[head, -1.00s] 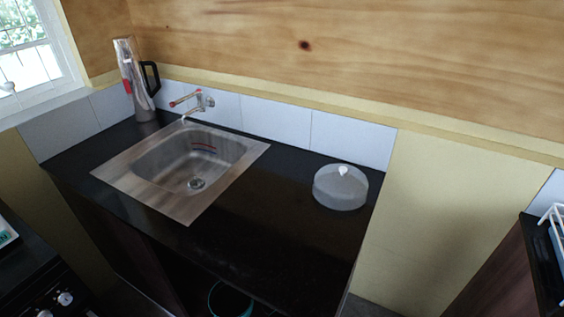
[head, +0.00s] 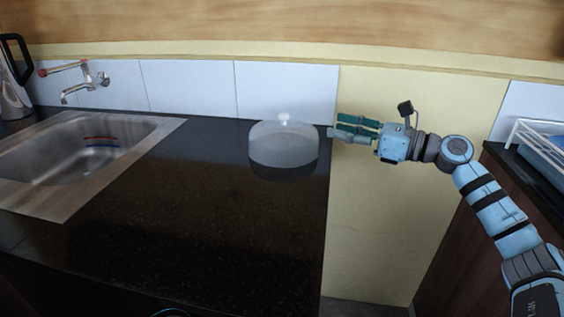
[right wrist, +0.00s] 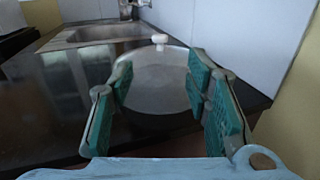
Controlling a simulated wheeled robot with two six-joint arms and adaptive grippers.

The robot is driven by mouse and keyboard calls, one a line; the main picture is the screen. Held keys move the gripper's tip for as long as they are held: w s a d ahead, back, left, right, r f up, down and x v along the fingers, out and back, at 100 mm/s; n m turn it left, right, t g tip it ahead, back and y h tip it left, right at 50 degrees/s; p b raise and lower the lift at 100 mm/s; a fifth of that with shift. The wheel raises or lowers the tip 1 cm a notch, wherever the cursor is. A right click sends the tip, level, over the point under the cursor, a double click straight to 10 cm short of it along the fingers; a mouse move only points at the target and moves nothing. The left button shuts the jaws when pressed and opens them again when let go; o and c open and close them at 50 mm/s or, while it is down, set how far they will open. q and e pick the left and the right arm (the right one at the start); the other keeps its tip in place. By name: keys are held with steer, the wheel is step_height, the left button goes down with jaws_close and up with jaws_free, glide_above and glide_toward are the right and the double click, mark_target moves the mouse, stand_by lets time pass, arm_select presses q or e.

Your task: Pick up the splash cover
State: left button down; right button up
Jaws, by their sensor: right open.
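The splash cover (head: 283,148) is a translucent dome with a white knob on top. It stands upright on the black counter near its right end, close to the tiled wall. My right gripper (head: 338,132) is just right of the cover at about its upper height, fingers pointing left toward it. In the right wrist view the cover (right wrist: 158,80) lies ahead, between the open green-padded fingers (right wrist: 165,95), with nothing held. I cannot tell whether any finger touches it. My left gripper is not in view.
A steel sink (head: 85,150) with a tap (head: 85,82) is set in the black counter (head: 200,230) on the left. A kettle-like flask (head: 14,85) stands at the far left. A white rack (head: 540,140) is at the right. The counter front is clear.

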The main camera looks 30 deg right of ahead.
mark_target(288, 116)
steer(key=x, duration=0.2)
steer(key=p+x, duration=0.1)
steer(key=x, duration=0.2)
steer(key=p+x, duration=0.1)
steer(key=x, duration=0.2)
steer(key=shift+w+a+r, duration=0.1)
steer(key=shift+a+r, duration=0.05)
steer(key=shift+r, duration=0.1)
steer(key=x, duration=0.5)
steer(key=shift+w+a+f+b, duration=0.1)
steer(key=shift+w+f+b, duration=0.15)
steer(key=shift+b, duration=0.05)
steer(key=shift+s, duration=0.1)
steer(key=c, duration=0.4)
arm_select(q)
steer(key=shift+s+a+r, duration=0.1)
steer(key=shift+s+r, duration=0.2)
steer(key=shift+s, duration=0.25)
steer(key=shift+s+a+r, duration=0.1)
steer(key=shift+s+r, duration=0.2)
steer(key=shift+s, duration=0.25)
arm_select(e)
jaws_close()
